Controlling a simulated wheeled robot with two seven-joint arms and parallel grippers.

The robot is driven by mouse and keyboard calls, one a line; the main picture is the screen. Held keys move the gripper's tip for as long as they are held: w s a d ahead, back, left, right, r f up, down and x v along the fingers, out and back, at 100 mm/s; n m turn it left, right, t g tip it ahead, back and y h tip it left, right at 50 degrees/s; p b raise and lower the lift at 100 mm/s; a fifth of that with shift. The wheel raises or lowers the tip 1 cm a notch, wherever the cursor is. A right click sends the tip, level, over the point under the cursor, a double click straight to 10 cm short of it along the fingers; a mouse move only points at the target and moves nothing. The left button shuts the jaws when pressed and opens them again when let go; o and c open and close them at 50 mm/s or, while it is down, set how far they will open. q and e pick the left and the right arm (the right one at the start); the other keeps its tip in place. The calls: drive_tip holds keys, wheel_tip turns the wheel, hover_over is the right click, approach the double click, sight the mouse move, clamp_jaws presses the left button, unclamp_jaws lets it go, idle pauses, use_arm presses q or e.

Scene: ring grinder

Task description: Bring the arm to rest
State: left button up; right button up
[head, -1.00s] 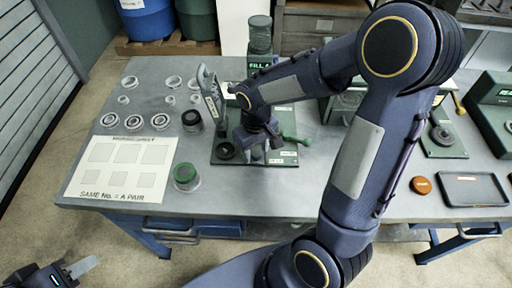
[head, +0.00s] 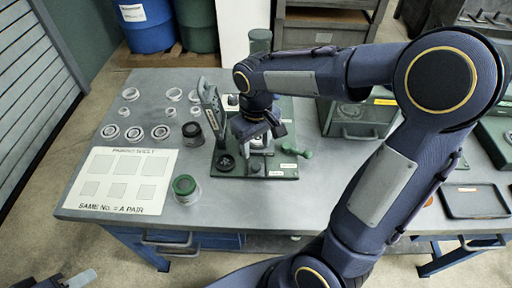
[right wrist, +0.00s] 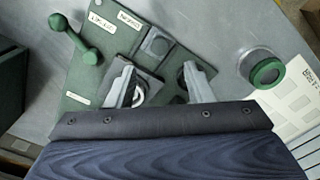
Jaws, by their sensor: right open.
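My right gripper (head: 262,143) is open over the green machine base (head: 228,166) in the middle of the table. In the right wrist view its two fingers (right wrist: 160,88) stand wide apart with nothing held between them. A pale ring-shaped part (right wrist: 138,94) on the machine shows beside the left finger; whether the finger touches it I cannot tell. Only the tip of my left gripper (head: 82,280) shows, at the bottom left, off the table.
Several metal rings (head: 160,132) lie at the table's left. A white pairing sheet (head: 120,180) and a green-lidded jar (head: 184,189) are in front. A green box (head: 350,118) and dark tray (head: 473,201) are farther right.

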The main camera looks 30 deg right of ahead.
idle(0.4)
drive_tip(key=s+a+r+m+t+y, duration=0.1)
drive_tip(key=s+r+t+y, duration=0.1)
drive_tip(key=s, duration=0.5)
drive_tip(key=s+a+r+m+t+y, duration=0.1)
drive_tip(key=s+m+t, duration=0.1)
drive_tip(key=s, duration=0.6)
drive_tip(key=shift+a+r+t+y, duration=0.35)
drive_tip(key=shift+r+t+y, duration=0.05)
drive_tip(key=shift+t, duration=0.4)
idle(5.3)
